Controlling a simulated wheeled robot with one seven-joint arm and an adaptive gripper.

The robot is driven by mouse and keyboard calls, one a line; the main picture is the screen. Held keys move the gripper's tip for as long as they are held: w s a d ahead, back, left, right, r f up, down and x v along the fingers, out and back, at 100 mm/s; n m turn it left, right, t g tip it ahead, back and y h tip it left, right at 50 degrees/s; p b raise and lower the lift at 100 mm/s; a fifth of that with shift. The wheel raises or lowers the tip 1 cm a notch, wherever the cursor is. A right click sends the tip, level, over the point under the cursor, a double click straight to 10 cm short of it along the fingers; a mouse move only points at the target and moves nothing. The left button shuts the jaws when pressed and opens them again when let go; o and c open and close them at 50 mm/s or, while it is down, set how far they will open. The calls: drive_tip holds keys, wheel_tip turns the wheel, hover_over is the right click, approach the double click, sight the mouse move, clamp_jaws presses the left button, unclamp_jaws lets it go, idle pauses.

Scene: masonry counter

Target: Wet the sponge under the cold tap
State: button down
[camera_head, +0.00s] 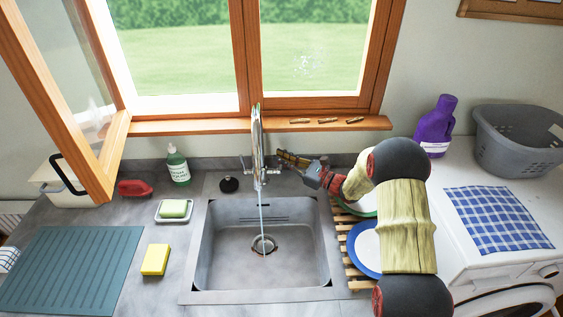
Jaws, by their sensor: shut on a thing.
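A yellow sponge (155,260) lies on the counter left of the sink. A chrome tap (257,140) stands behind the sink, with a thin stream of water (262,222) falling from its spout toward the drain. My gripper (284,160) reaches in from the right and is shut at the tap's right-hand handle (272,170). The fingers partly hide that handle, and its hot or cold marking cannot be made out. The sink basin (215,262) is empty apart from the running water.
Left of the sink are a soap dish (161,218) with a green bar, a green bottle (178,165) and a ridged mat (70,268). A wooden rack with plates (366,248) stands right of the sink, under my arm. An open window sash (60,85) overhangs the left.

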drive_tip(key=shift+s+f+n+y+b, duration=0.15)
drive_tip(key=shift+s+n+y+b, duration=0.15)
drive_tip(key=shift+s+n+b, duration=0.15)
drive_tip(key=c, duration=1.9)
unclamp_jaws()
drive_tip(key=shift+w, duration=0.1)
drive_tip(key=shift+p, duration=0.3)
